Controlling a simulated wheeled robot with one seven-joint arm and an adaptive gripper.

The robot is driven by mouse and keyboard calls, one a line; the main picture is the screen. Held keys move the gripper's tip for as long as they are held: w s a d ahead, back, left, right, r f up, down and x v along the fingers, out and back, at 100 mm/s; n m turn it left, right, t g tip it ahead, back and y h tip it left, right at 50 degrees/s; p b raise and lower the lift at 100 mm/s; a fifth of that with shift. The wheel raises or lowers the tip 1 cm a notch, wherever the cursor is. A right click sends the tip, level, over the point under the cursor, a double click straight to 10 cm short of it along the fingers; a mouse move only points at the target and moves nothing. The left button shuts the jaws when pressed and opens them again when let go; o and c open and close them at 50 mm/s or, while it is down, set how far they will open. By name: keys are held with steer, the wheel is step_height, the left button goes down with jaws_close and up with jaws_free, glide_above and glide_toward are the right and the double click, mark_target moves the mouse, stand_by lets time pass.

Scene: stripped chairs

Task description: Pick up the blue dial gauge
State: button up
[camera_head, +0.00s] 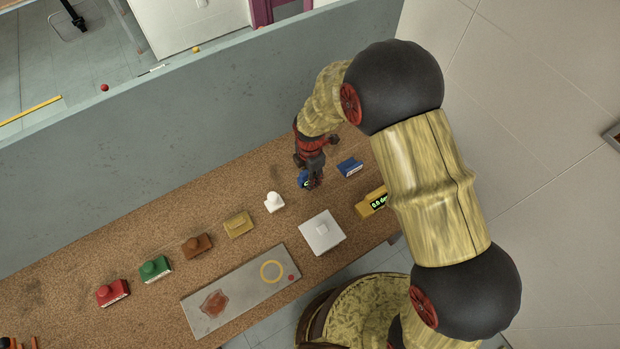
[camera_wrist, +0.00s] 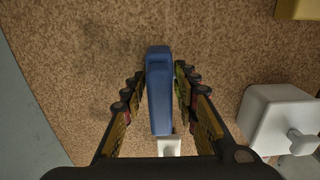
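In the wrist view the blue dial gauge (camera_wrist: 159,95) is a long, narrow blue piece lying between the two fingers of my gripper (camera_wrist: 160,72). A small gap shows on each side, so the fingers look open around it and not closed on it. In the head view my gripper (camera_head: 310,172) points down over the brown table, with a bit of blue showing at its fingertips; the fingers hide most of it. A separate blue block (camera_head: 349,167) sits just to the right of the gripper.
On the table (camera_head: 190,290) are a white piece (camera_head: 274,202), a white knobbed block (camera_head: 322,233), a yellow readout (camera_head: 371,203) and a grey plate (camera_head: 240,294). Mustard (camera_head: 238,225), brown (camera_head: 196,246), green (camera_head: 155,268) and red (camera_head: 112,292) pieces line up leftward. A grey wall (camera_head: 150,150) stands behind.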

steer(key=c, duration=0.6)
jaws_close()
steer(key=shift+r, duration=0.15)
